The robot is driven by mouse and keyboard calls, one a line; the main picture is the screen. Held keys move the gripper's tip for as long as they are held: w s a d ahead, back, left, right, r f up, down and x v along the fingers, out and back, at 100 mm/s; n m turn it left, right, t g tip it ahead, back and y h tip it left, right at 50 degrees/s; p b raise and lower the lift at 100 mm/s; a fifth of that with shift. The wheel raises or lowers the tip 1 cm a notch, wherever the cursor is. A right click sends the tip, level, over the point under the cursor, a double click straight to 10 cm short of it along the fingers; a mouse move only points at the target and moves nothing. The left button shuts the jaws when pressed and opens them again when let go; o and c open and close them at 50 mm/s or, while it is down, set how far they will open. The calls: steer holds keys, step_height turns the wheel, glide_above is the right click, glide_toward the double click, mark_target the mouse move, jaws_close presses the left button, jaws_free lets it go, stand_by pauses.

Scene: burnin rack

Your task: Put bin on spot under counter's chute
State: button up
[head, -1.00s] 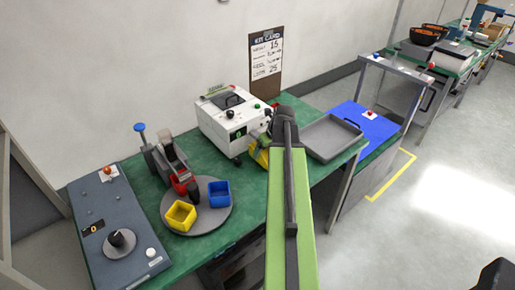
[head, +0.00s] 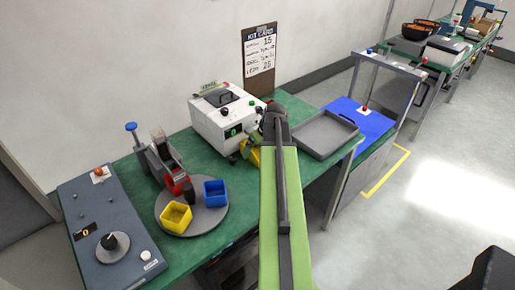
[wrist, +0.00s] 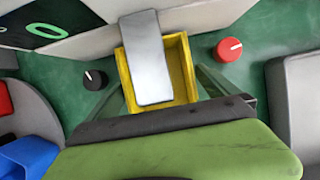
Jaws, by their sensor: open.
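The counter (head: 226,118) is a white machine with a green display on the green bench. In the wrist view its pale grey chute (wrist: 148,58) slopes down over a yellow bin (wrist: 183,68). This bin stands on the bench under the chute, which hides part of its inside; any marked spot beneath is hidden. In the head view the bin (head: 253,157) shows partly behind my arm. My gripper (wrist: 163,88) is open, its fingers on either side of the bin; I cannot tell whether they touch it. Another yellow bin (head: 176,217) and a blue bin (head: 215,192) sit on a round grey turntable (head: 205,222).
A red knob (wrist: 229,49) and a dark knob (wrist: 95,78) flank the yellow bin. A grey tray (head: 325,133) lies right of the counter, with a blue mat (head: 372,122) beyond. A control panel (head: 107,232) fills the bench's left end. Clear floor lies at right.

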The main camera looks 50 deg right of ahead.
steer(key=p+v, duration=1.1)
steer(key=v, duration=0.1)
steer(key=shift+w+r, duration=0.1)
steer(key=shift+a, duration=0.1)
